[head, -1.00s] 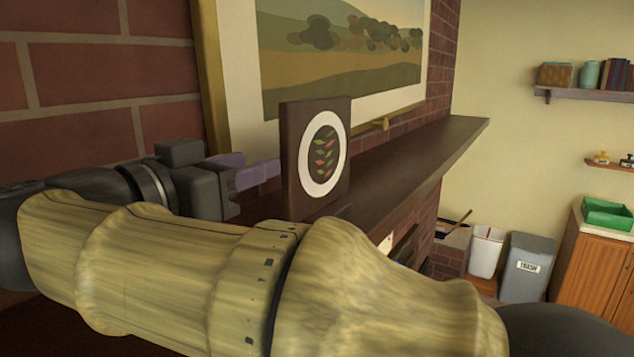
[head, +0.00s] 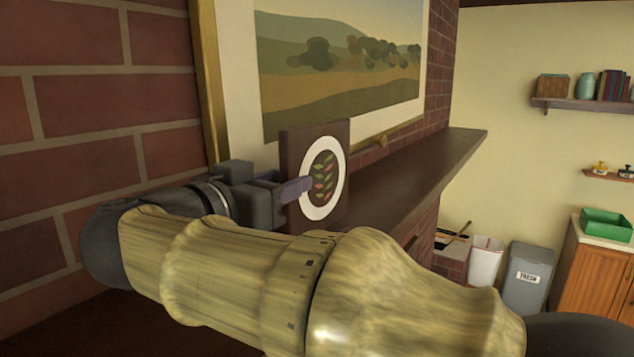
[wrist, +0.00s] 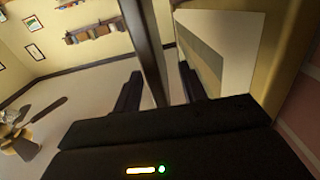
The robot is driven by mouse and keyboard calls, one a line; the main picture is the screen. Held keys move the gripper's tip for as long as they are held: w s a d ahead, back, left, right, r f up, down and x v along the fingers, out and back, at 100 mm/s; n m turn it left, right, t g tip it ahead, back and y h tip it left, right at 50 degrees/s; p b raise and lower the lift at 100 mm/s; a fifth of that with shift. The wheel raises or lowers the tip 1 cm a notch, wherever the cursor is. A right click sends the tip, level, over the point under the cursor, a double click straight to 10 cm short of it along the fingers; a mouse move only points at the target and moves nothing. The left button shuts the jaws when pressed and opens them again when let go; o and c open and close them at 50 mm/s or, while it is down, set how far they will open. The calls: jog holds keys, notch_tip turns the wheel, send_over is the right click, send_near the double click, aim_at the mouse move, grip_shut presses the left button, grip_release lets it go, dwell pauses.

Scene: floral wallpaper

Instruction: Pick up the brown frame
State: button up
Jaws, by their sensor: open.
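The brown frame (head: 296,148), with a white oval and red and green leaves, stands upright on the dark mantel shelf (head: 420,172). My gripper (head: 304,184) is at its left side. One purple-grey finger lies across the front of the frame; the other finger is hidden behind it. In the wrist view the frame (wrist: 149,50) shows edge-on as a dark bar between the two fingers of my open gripper (wrist: 159,72). A gap shows on the right of the bar; the left finger is close to it.
A large landscape picture (head: 340,85) in a gold frame leans on the brick wall (head: 90,110) just behind the brown frame. The shelf is clear to the right. A trash bin (head: 527,278) and a cabinet with a green tray (head: 606,226) stand far right.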

aim_at(305, 173)
jog(key=shift+d, duration=0.15)
jog(key=shift+w+d, duration=0.15)
jog(key=p+x, duration=0.3)
jog(key=x, duration=0.1)
jog(key=shift+d+r, duration=0.15)
jog(key=shift+d, duration=0.15)
jog(key=shift+w+d, duration=0.1)
jog(key=shift+w, duration=0.05)
grip_shut()
